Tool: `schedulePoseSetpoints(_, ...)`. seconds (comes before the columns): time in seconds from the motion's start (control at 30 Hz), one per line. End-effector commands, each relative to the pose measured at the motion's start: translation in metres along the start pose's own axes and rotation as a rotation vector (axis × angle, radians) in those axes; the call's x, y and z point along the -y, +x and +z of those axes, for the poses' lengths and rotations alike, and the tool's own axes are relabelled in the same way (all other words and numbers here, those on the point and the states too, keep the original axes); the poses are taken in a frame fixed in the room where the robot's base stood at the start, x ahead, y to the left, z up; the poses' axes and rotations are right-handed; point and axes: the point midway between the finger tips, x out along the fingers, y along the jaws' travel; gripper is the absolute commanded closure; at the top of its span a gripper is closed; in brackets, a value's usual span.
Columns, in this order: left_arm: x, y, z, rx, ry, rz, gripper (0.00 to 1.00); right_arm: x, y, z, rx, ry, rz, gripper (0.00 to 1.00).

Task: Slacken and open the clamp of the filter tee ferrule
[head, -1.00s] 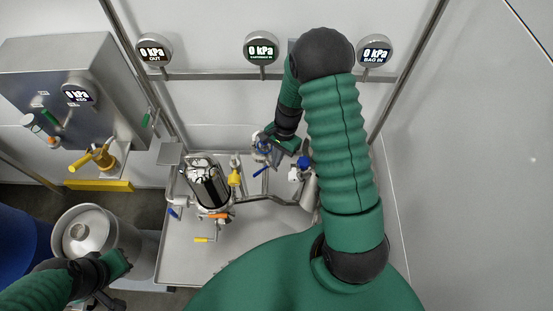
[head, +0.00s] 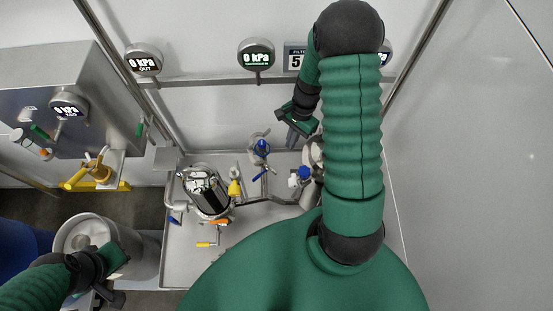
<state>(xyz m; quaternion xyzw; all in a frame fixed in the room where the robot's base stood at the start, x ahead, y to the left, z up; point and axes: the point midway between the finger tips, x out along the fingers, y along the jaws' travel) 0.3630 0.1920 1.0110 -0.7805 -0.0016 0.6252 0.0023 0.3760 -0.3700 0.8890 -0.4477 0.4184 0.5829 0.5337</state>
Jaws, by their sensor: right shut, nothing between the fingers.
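My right gripper (head: 292,132) hangs above the back of the steel tray, shut and empty. It is apart from the blue-capped fitting (head: 261,147), which stands to its left with a blue lever below. A steel filter housing (head: 312,152) is partly hidden behind my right arm. A white and blue fitting (head: 300,177) is to its lower left. I cannot pick out the clamp of the filter tee ferrule at this size. My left gripper (head: 122,268) is at the lower left, by the steel pot; its fingers are not clear.
A steel pot (head: 88,232) stands at left. The tray's front left is clear.

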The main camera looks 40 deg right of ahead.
Motion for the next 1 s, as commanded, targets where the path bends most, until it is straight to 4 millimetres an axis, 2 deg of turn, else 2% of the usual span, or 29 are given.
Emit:
schedulePoseSetpoints(0.3, 0.000, -0.002, 0.000, 0.001, 0.000, 0.000, 1.00, -0.001, 0.072, 0.002, 0.006, 0.003, 0.010, 1.00)
schedulePoseSetpoints(0.4, 0.000, -0.010, -0.002, 0.001, 0.000, 0.000, 1.00, 0.000, 0.072, 0.020, 0.004, -0.001, 0.007, 1.00)
schedulePoseSetpoints(0.53, 0.000, -0.013, -0.003, 0.001, 0.000, 0.000, 1.00, 0.001, 0.076, 0.034, 0.002, 0.000, 0.004, 1.00)
schedulePoseSetpoints(1.0, 0.000, -0.014, -0.003, 0.001, 0.000, 0.000, 1.00, 0.002, 0.079, 0.044, 0.001, 0.029, -0.005, 1.00)
